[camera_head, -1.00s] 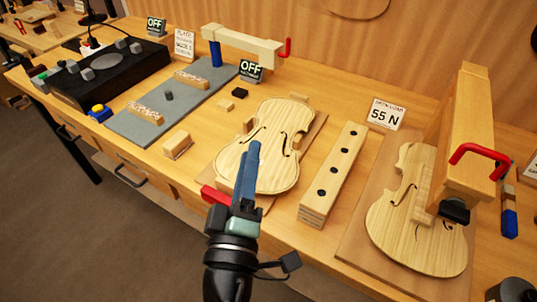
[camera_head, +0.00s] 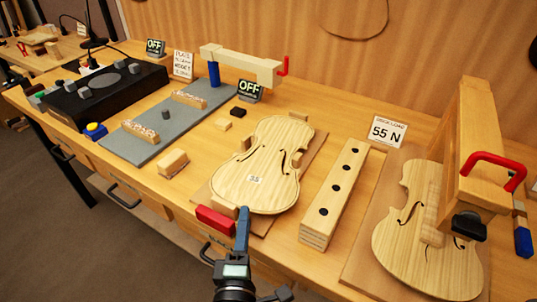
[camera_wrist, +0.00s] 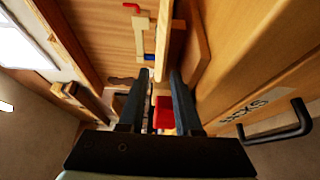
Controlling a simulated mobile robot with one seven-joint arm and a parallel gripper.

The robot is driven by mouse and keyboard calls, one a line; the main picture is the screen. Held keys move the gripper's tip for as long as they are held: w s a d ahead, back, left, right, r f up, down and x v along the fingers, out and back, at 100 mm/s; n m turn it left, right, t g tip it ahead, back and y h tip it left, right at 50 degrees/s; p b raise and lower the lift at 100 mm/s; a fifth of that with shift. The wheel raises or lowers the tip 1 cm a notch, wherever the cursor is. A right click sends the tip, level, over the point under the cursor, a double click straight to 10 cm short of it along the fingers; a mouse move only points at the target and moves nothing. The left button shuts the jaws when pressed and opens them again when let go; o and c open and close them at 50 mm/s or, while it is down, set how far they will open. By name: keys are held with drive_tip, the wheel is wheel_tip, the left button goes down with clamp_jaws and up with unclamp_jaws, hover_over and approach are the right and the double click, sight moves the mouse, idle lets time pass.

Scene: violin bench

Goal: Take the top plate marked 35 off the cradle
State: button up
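The violin top plate marked 35 (camera_head: 265,160) lies flat on the cradle (camera_head: 314,150), held among small wooden blocks at its edge. Its label faces up near the front end. My gripper (camera_head: 242,222) is at the plate's near end, low by the bench front. In the wrist view my gripper (camera_wrist: 160,75) has its two dark fingers apart. A thin pale wooden edge, apparently the plate (camera_wrist: 163,40), shows ahead between the fingertips. I cannot tell whether either finger touches it.
A red block (camera_head: 216,222) sits at the bench front, left of my gripper; it also shows between the fingers in the wrist view (camera_wrist: 163,112). A wooden bar with black dots (camera_head: 335,195) stands right. A second violin plate (camera_head: 405,255) lies under a wooden press (camera_head: 485,150).

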sight(247, 202)
drive_tip(key=shift+w+d+p, duration=0.2)
drive_tip(key=shift+w, duration=1.1)
drive_tip(key=shift+w+d+p, duration=0.15)
drive_tip(key=shift+w+d, duration=0.05)
drive_tip(key=shift+w, duration=1.05)
clamp_jaws()
